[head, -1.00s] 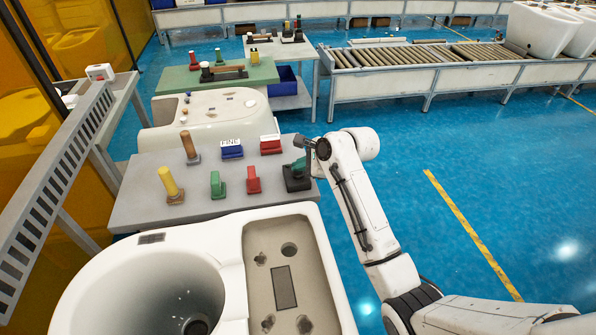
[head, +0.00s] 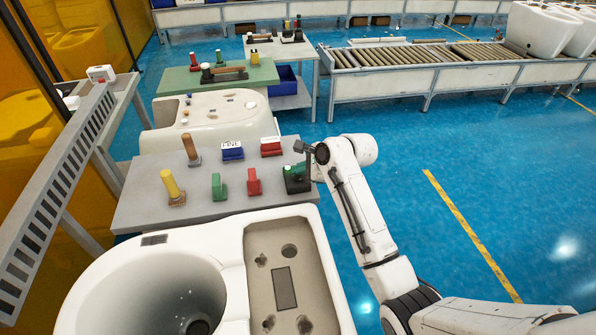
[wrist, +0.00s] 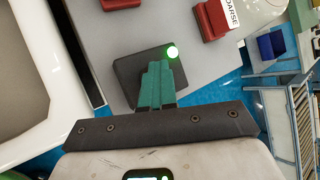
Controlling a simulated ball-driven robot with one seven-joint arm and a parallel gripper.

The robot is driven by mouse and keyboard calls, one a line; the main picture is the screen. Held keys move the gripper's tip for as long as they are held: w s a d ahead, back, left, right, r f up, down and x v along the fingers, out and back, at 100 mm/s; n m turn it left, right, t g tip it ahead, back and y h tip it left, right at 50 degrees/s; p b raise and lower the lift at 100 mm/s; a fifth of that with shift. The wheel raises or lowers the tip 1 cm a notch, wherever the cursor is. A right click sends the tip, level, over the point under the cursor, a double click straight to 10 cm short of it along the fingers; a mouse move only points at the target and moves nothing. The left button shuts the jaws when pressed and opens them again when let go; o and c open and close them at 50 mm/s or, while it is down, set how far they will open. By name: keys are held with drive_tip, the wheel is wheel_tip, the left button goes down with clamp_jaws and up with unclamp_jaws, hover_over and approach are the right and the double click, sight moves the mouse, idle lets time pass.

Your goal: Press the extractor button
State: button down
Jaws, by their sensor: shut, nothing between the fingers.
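A dark square box (head: 297,186) sits at the right end of the grey table. A bright greenish-white light glows on it; I take this box for the extractor button, though no label on it is readable. It also shows in the wrist view (wrist: 130,75), with the light just beyond my fingertips. My gripper (head: 296,174) has teal fingers, shut and empty, pointing down over the box. In the wrist view my gripper (wrist: 162,68) overlaps the box and hides part of it. I cannot tell whether the fingertips touch it.
Several handled tools stand left of the box, including a red one (head: 254,182) and a green one (head: 218,187). A blue block (head: 232,150) and a red block (head: 270,147) lie behind. A white toilet (head: 226,232) stands in front.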

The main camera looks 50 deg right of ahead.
sight(301, 177)
drive_tip(key=shift+r, duration=0.15)
wheel_tip(301, 177, up, 6)
drive_tip(key=p, duration=0.8)
drive_tip(key=shift+r, duration=0.1)
